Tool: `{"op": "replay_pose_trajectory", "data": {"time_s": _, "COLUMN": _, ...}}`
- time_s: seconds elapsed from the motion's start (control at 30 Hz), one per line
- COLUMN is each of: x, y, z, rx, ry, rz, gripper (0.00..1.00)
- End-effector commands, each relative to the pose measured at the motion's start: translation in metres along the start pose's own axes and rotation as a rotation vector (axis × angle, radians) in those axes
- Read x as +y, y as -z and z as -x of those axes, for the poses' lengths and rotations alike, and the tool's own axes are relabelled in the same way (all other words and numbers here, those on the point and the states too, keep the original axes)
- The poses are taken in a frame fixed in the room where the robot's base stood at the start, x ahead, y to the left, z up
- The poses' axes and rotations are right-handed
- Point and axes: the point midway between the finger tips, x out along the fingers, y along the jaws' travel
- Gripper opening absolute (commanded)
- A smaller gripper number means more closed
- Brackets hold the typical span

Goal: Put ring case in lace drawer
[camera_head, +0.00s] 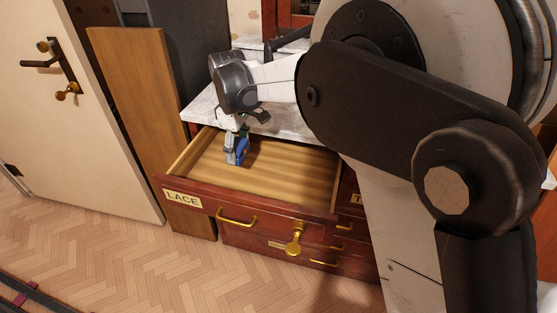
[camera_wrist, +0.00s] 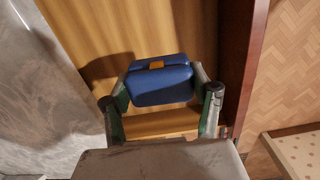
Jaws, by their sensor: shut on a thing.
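The ring case (camera_wrist: 160,84) is a small blue box with an orange-gold clasp. My gripper (camera_wrist: 160,92) is shut on it, one finger at each side, in the wrist view. In the head view the blue ring case (camera_head: 243,149) and my gripper (camera_head: 237,148) are over the open lace drawer (camera_head: 186,194). The drawer is red-brown with a pale wooden inside, a LACE label and a brass handle. Its visible floor looks empty. The case appears inside or just above the drawer opening; I cannot tell whether it touches the floor.
A grey marble top (camera_head: 205,105) lies behind the drawer. A brass key or knob (camera_head: 295,240) sticks out at the drawer's front. Other closed drawers are below and right. A wooden panel (camera_head: 140,110) and white door (camera_head: 100,150) stand left. My arm hides the right side.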

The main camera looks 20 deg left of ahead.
Motion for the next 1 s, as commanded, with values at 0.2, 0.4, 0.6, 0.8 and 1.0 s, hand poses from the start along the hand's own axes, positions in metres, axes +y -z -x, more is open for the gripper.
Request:
{"op": "replay_pose_trajectory", "data": {"time_s": 0.2, "x": -0.012, "y": 0.017, "z": -0.012, "rx": 0.0, "ry": 0.0, "rz": 0.073, "gripper": 0.3}}
{"op": "replay_pose_trajectory", "data": {"time_s": 0.4, "x": -0.011, "y": 0.017, "z": -0.045, "rx": 0.0, "ry": 0.0, "rz": 0.071, "gripper": 0.3}}
{"op": "replay_pose_trajectory", "data": {"time_s": 0.6, "x": -0.011, "y": 0.017, "z": -0.068, "rx": 0.0, "ry": 0.0, "rz": 0.07, "gripper": 0.3}}
{"op": "replay_pose_trajectory", "data": {"time_s": 0.8, "x": -0.011, "y": 0.017, "z": -0.09, "rx": 0.0, "ry": 0.0, "rz": 0.069, "gripper": 0.3}}
{"op": "replay_pose_trajectory", "data": {"time_s": 1.0, "x": -0.011, "y": 0.016, "z": -0.104, "rx": 0.0, "ry": 0.0, "rz": 0.069, "gripper": 0.3}}
